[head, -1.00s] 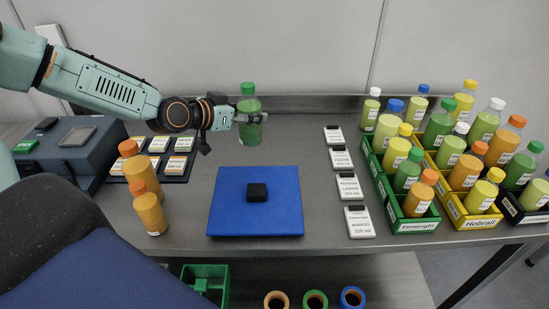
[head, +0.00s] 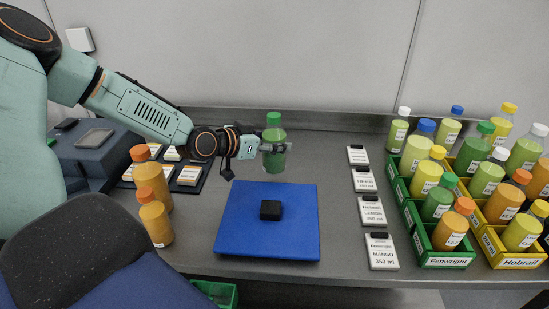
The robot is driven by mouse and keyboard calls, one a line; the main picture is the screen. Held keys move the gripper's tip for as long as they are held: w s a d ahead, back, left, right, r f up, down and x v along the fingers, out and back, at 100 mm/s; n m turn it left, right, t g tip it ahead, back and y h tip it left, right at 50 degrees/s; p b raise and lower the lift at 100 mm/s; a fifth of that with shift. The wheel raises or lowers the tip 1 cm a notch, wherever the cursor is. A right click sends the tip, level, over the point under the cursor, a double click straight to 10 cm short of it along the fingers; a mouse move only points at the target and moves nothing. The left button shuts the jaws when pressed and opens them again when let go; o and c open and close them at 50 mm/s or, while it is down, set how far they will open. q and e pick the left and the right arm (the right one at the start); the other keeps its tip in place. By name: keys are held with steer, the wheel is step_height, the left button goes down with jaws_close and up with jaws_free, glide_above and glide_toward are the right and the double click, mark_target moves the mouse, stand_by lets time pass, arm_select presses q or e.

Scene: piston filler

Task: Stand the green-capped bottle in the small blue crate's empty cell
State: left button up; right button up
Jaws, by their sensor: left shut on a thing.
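My left gripper (head: 274,147) is shut on a green-capped bottle (head: 273,161) with green contents. It holds the bottle upright above the far part of the table, behind the blue board (head: 232,236). The fingers cover part of the bottle's upper body. Other green-capped bottles stand in the green crate (head: 445,262) and the yellow crate (head: 519,263) at the right. I see no small blue crate in this view. My right gripper is not in view.
A black block (head: 271,210) sits on the blue board. Orange-capped bottles (head: 156,223) stand left of it. Several label cards (head: 381,251) line up between board and crates. A dark machine (head: 95,155) is at the left. Bare table lies between bottle and cards.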

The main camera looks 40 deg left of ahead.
mark_target(264, 154)
arm_select(q)
steer(key=shift+w+d+f, duration=0.1)
steer(key=shift+w+f, duration=0.05)
steer(key=shift+f, duration=0.15)
step_height(264, 154, down, 2)
steer(key=shift+f+b, duration=0.2)
steer(key=shift+b, duration=0.65)
steer(key=shift+s+a+f, duration=0.2)
steer(key=shift+s+f, duration=0.05)
steer(key=shift+f, duration=0.05)
steer(key=shift+w+d, duration=0.1)
steer(key=shift+w, duration=0.1)
steer(key=shift+d, duration=0.1)
steer(key=o, duration=1.1)
steer(key=shift+f, duration=0.15)
steer(key=o, duration=0.5)
steer(key=shift+s, duration=0.2)
steer(key=shift+c, duration=0.2)
steer(key=shift+w, duration=0.15)
